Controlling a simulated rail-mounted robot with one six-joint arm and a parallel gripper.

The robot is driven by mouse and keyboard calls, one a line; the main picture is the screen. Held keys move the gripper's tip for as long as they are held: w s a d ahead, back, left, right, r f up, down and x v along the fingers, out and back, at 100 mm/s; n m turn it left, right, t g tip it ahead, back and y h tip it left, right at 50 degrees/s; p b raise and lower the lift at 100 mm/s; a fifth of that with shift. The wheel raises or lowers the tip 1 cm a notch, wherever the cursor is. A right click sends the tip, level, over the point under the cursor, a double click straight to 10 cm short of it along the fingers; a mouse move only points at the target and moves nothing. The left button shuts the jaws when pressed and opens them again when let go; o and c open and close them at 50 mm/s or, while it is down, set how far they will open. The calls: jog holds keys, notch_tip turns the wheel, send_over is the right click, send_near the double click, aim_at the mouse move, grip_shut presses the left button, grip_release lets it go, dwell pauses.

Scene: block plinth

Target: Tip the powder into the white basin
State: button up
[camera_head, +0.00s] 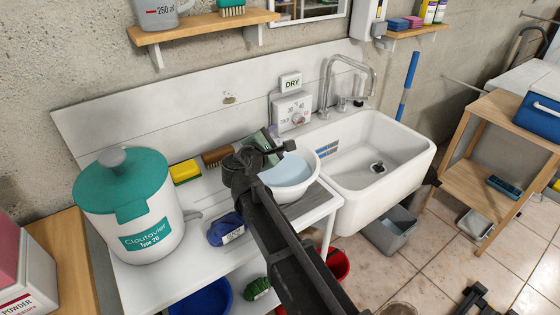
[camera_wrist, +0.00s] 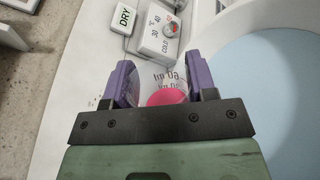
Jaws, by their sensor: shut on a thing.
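The white basin (camera_head: 309,186) stands on the white counter, left of the sink, with pale blue liquid in it. In the wrist view its rim (camera_wrist: 212,38) and the blue liquid fill the right side. My gripper (camera_head: 272,136) is at the basin's back left edge; in the wrist view its purple-padded fingers (camera_wrist: 160,82) are shut on a clear measuring cup (camera_wrist: 165,75). The cup has printed markings, upside down in this view, and bright pink powder (camera_wrist: 167,97) inside. The cup is beside the basin's rim in the wrist view. In the head view my gripper hides most of it.
A control box (camera_head: 293,109) and a DRY sign (camera_head: 291,82) are on the wall behind. A teal-lidded tub (camera_head: 145,235), yellow sponge (camera_head: 185,171), brush (camera_head: 216,156) and blue cloth (camera_head: 226,229) are to the left. The sink (camera_head: 385,185) and tap (camera_head: 326,85) are to the right.

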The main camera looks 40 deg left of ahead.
jog(key=shift+d+r+m+p, duration=0.1)
jog(key=shift+r+m+p, duration=0.2)
jog(key=shift+m, duration=0.5)
dwell(1.9)
jog(key=shift+d+f+m+g+y+b, duration=0.1)
jog(key=shift+f+m+g+y+b, duration=0.2)
jog(key=shift+f+m+b, duration=0.35)
dwell(1.8)
jog(key=shift+d+r+m+y+p, duration=0.15)
jog(key=shift+m+p, duration=0.1)
jog(key=shift+m, duration=0.3)
jog(key=shift+r+m+y+p, duration=0.1)
jog(key=shift+m+y+p, duration=0.1)
jog(key=shift+m, duration=0.3)
dwell(1.8)
